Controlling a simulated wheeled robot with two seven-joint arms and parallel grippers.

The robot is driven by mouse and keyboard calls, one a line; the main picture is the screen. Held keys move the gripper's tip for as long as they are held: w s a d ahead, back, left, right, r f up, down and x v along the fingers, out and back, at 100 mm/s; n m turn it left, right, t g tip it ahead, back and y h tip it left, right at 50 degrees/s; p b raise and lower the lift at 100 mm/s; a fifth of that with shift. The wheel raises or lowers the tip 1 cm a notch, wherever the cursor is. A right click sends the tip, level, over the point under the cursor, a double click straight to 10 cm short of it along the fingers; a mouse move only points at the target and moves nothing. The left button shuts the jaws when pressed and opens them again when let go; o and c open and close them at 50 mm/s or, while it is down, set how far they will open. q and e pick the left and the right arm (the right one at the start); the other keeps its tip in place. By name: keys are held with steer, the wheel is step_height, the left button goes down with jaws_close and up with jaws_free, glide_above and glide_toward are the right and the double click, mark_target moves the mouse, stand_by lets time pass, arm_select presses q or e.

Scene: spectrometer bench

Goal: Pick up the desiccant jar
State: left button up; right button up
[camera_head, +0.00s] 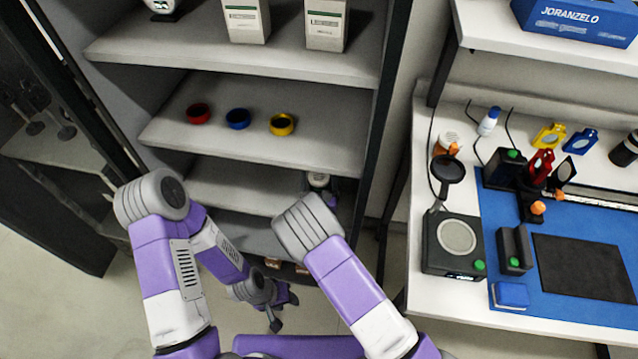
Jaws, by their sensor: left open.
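No desiccant jar can be named with certainty. On the bench, a white round item with orange (447,141) sits behind a dark round-topped tool. My left gripper (283,311) is open and appears empty, low in front of the bottom shelves. My right gripper seems to be by the pale item, around the purple part (331,197) beyond my right elbow; its fingers cannot be made out.
Red (198,113), blue (238,118) and yellow (282,124) rings lie on the middle shelf (330,148). White boxes (326,24) stand above. A dark post (383,110) separates the shelves from the bench, which holds a scale (455,238) and a blue mat (570,312).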

mark_target(316, 175)
steer(key=c, duration=0.9)
steer(key=shift+a+r+p, duration=0.25)
steer(key=shift+r+p, duration=0.15)
steer(key=shift+r, duration=0.1)
step_height(316, 175, up, 7)
steer(key=p, duration=0.2)
steer(key=shift+a+f+p, duration=0.15)
steer(key=shift+p, duration=0.2)
steer(key=shift+w+a+f, duration=0.1)
steer(key=shift+w+a, duration=0.55)
steer(key=shift+a, duration=2.5)
steer(key=shift+w+a+f, duration=0.1)
steer(key=shift+w+a, duration=0.55)
steer(key=shift+a, duration=2.5)
steer(key=shift+w+a+f, duration=0.1)
steer(key=shift+w+a, duration=0.55)
steer(key=shift+a, duration=2.5)
